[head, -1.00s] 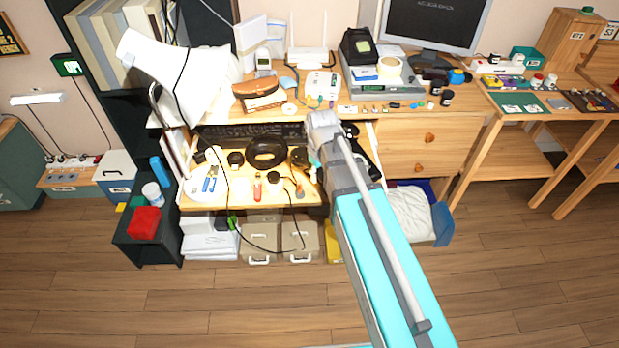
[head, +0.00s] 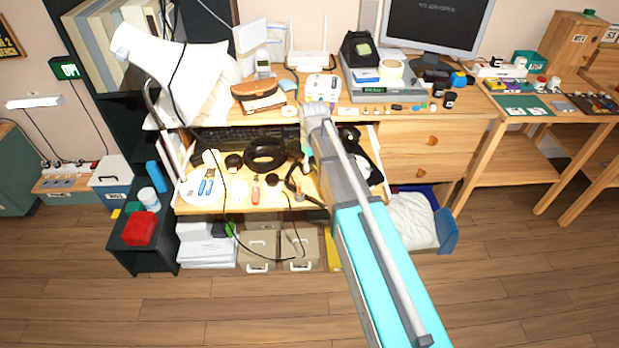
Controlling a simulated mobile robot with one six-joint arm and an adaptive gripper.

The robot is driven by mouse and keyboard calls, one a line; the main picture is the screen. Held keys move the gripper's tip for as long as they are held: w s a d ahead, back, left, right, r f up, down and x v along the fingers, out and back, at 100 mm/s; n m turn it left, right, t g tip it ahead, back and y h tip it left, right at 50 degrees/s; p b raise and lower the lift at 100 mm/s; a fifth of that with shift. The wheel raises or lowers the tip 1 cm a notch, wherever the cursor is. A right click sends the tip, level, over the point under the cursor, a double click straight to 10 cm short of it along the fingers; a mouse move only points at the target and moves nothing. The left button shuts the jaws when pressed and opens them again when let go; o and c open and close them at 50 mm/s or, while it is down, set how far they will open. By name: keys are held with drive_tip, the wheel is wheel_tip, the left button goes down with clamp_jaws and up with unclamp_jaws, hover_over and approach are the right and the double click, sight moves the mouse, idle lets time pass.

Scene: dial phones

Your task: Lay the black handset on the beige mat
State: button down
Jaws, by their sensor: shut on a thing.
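My gripper (head: 298,172) is over the pulled-out wooden shelf of the desk, partly hidden by my own arm. It appears shut on a dark, elongated thing, the black handset (head: 291,181), which hangs tilted close above the shelf. The handset is small and partly covered, so I cannot tell whether it touches the shelf. I cannot make out a beige mat clearly in this view.
A black ring-shaped thing (head: 265,155) lies left of my gripper. A white lamp (head: 165,65) leans over that side. A dark cord hangs off the shelf (head: 238,199).

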drive_tip(key=b, duration=0.3)
hover_over(309, 180)
drive_tip(key=shift+s+d+f, duration=0.1)
drive_tip(key=shift+s+f, duration=0.05)
drive_tip(key=shift+f, duration=0.9)
drive_tip(key=shift+s+d+f, duration=0.1)
drive_tip(key=shift+s+f, duration=0.05)
drive_tip(key=shift+f, duration=0.85)
drive_tip(key=shift+w+a+f+b, duration=0.1)
drive_tip(key=shift+w+f+b, duration=0.4)
drive_tip(key=shift+f+b, duration=0.3)
drive_tip(key=shift+s+f+b, duration=0.1)
drive_tip(key=shift+f+b, duration=1.1)
drive_tip(key=shift+b, duration=0.2)
drive_tip(key=shift+f, duration=0.2)
drive_tip(key=shift+c, duration=1.5)
unclamp_jaws()
drive_tip(key=shift+r, duration=0.1)
drive_tip(key=shift+r, duration=0.15)
wheel_tip(309, 180, up, 12)
drive_tip(key=p, duration=1.2)
